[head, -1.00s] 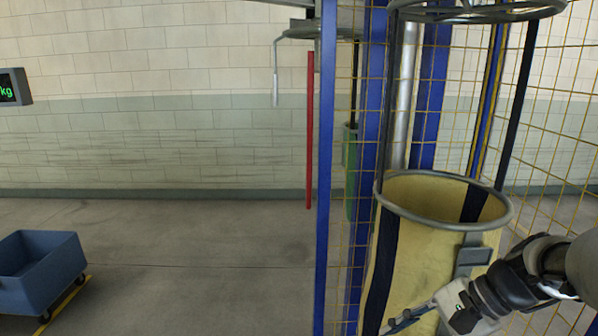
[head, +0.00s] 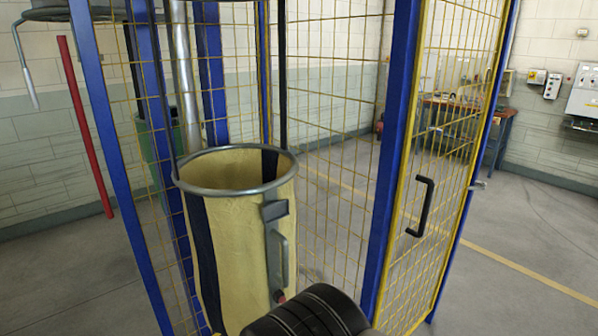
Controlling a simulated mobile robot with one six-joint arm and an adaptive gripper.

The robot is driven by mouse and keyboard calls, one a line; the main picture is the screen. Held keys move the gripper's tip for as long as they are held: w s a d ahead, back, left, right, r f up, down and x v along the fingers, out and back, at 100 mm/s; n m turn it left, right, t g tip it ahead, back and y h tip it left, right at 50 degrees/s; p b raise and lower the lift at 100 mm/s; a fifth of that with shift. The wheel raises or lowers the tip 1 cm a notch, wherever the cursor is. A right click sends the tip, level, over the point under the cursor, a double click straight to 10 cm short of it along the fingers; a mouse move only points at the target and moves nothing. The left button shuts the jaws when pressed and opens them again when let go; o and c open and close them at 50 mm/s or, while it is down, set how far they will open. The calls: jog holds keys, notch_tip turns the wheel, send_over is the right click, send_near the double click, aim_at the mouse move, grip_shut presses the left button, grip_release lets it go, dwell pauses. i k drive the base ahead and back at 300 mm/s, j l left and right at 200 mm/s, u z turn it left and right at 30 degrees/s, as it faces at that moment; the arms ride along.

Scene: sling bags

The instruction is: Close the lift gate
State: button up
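The lift gate is a tall yellow-framed mesh door (head: 396,270) with a black bar handle (head: 420,206), right of centre in the head view. The handle is near the gate's left edge, close to a thick blue post (head: 388,165). A thinner blue upright runs along the gate's right edge, with a small metal fitting (head: 480,184) sticking out. I cannot tell for certain whether the gate is open or shut. A black ribbed part of my arm shows at the bottom centre, left of the gate. My gripper is out of view.
A yellow sling bag (head: 235,235) with a grey rim stands by the mesh cage, left of the gate. A red pole (head: 85,125) is at the far left. A workbench (head: 465,112) stands behind at the right. The floor right of the gate (head: 535,240) is clear.

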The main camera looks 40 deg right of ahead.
aim_at(425, 4)
jog(key=z, duration=2.15)
